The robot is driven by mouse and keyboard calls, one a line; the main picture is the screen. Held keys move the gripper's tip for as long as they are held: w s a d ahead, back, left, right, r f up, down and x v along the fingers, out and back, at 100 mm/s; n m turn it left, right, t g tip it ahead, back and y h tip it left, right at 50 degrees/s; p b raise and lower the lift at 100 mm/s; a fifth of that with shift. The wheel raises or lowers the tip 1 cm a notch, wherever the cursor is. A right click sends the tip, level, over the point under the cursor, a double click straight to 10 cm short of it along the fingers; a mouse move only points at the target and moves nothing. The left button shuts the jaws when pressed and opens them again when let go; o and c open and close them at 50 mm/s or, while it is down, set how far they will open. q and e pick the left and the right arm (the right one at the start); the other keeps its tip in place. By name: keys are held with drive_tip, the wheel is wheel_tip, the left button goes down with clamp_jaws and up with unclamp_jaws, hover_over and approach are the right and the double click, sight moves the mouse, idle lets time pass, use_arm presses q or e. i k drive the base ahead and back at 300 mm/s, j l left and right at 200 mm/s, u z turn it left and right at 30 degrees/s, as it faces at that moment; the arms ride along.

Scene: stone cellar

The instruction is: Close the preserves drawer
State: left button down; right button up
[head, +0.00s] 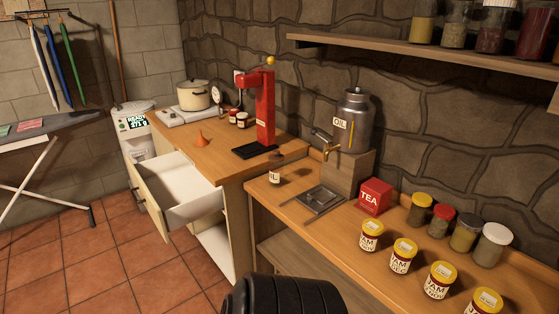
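An open drawer with a white inside (185,185) sticks out to the left from under the wooden counter at the back. Its cream front panel (150,203) stands well away from the cabinet. The part of the inside that shows looks empty. No label on the drawer can be read from here. Neither of my grippers shows in the head view. A black ribbed part, which looks like mine, fills the bottom middle edge.
The tiled floor (100,260) left of the drawer is clear. An ironing board (30,133) stands at the far left. A red press (262,105) and pot (194,94) stand on the back counter. Jam jars (403,256), a tea tin (375,197) and an oil can (354,122) are at the right.

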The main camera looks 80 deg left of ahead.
sight(176, 194)
drive_tip(key=k+l+u, duration=0.1)
drive_tip(key=u, duration=0.3)
drive_tip(key=k+u, duration=0.1)
drive_tip(key=u, duration=0.25)
drive_tip(key=k+u, duration=0.1)
drive_tip(key=u, duration=2.75)
drive_tip(key=i+j+z, duration=0.1)
drive_tip(key=i+z, duration=0.25)
drive_tip(key=i+j+z, duration=0.15)
drive_tip(key=z, duration=0.2)
drive_tip(key=i+j+z, duration=0.35)
drive_tip(key=k+l, duration=0.1)
